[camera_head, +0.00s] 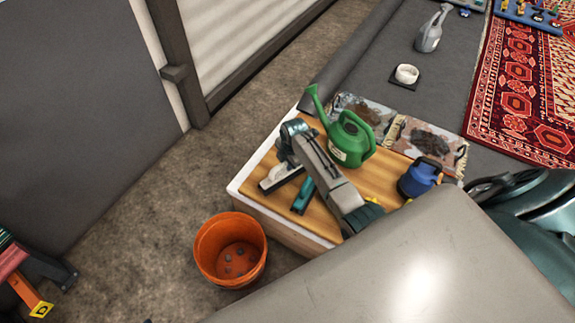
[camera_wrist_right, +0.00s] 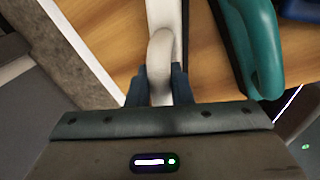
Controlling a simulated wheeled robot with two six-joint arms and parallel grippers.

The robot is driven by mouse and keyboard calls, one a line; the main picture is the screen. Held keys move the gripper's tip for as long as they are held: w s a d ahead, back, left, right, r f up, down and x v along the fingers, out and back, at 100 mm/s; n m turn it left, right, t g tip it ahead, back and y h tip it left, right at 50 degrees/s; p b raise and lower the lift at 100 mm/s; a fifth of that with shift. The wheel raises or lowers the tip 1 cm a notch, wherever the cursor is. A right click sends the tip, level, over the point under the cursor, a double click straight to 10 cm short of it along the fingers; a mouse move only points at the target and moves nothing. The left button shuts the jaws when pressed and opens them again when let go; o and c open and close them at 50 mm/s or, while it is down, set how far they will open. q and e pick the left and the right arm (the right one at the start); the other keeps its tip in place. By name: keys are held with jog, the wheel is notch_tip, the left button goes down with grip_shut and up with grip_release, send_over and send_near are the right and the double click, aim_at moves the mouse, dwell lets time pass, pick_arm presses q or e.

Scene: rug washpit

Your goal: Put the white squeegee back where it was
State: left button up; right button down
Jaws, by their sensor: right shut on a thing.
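The white squeegee (camera_head: 280,178) is at the left part of the wooden tabletop (camera_head: 262,166), its wide dark-edged head near the white rim. My right gripper (camera_head: 284,152) is over it. In the right wrist view my right gripper (camera_wrist_right: 160,92) is shut on the squeegee's white looped handle (camera_wrist_right: 161,48), with a dark finger on each side. I cannot tell whether the squeegee touches the wood. My left gripper is not in view.
A teal-handled tool (camera_head: 303,196) lies close beside the squeegee and also shows in the wrist view (camera_wrist_right: 258,45). A green watering can (camera_head: 350,140) and a blue jug (camera_head: 420,177) stand on the tabletop. An orange bucket (camera_head: 230,250) stands on the floor below.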

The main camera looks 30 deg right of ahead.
aim_at(291, 176)
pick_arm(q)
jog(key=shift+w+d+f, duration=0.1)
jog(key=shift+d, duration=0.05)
pick_arm(e)
jog(key=shift+f, duration=0.55)
jog(key=c, duration=1.3)
grip_release()
jog(key=shift+f, duration=0.1)
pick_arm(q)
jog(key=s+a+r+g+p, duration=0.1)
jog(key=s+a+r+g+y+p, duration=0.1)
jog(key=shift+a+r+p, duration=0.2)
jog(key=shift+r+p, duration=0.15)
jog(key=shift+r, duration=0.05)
pick_arm(e)
notch_tip(291, 176, up, 12)
jog(key=s, duration=0.2)
jog(key=shift+d, duration=0.2)
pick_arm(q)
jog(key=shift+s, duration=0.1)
